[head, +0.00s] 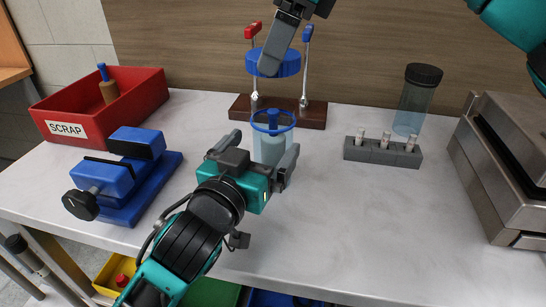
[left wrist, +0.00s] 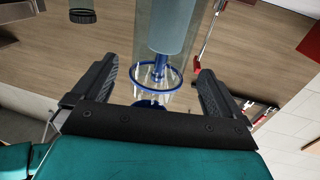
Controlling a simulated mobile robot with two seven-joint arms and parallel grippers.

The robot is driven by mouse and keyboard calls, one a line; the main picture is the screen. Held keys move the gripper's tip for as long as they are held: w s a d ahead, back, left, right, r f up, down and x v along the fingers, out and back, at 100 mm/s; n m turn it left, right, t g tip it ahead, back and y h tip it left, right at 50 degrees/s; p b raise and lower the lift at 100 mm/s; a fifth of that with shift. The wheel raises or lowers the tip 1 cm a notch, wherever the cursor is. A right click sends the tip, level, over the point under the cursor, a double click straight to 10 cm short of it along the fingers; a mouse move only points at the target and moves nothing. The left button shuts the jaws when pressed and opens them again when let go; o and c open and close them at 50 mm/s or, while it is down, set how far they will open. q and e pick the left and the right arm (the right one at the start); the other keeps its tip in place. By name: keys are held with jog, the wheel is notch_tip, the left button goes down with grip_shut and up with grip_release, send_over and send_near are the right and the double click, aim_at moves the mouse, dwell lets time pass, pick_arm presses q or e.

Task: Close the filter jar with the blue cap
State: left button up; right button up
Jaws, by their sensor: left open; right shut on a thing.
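The filter jar (head: 268,152) is a clear cylinder with a blue ring at its rim and a blue-stemmed insert inside. It stands upright on the counter, open at the top. In the left wrist view the jar (left wrist: 183,22) appears upside down between my fingers. My left gripper (head: 258,160) is open, its two fingers either side of the jar; I cannot tell if they touch it. My right gripper (head: 272,64) is shut on the blue cap (head: 289,66), a flat disc held level above and apart from the jar. One right finger hides part of the cap.
Behind the jar is a wooden stand (head: 315,115) with red- and blue-handled tools. A red scrap bin (head: 130,92) and blue vise (head: 125,190) are left. Right are a vial rack (head: 383,152), a dark-lidded container (head: 413,105) and a metal machine (head: 500,185). The front right counter is clear.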

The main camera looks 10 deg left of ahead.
pick_arm(q)
jog(key=w, duration=0.3)
jog(key=w+d, duration=0.1)
jog(key=w, duration=0.1)
jog(key=shift+w, duration=0.4)
jog(key=c, duration=1.4)
pick_arm(e)
jog(key=shift+f, duration=2.5)
jog(key=shift+f, duration=0.85)
jog(key=shift+f, duration=0.55)
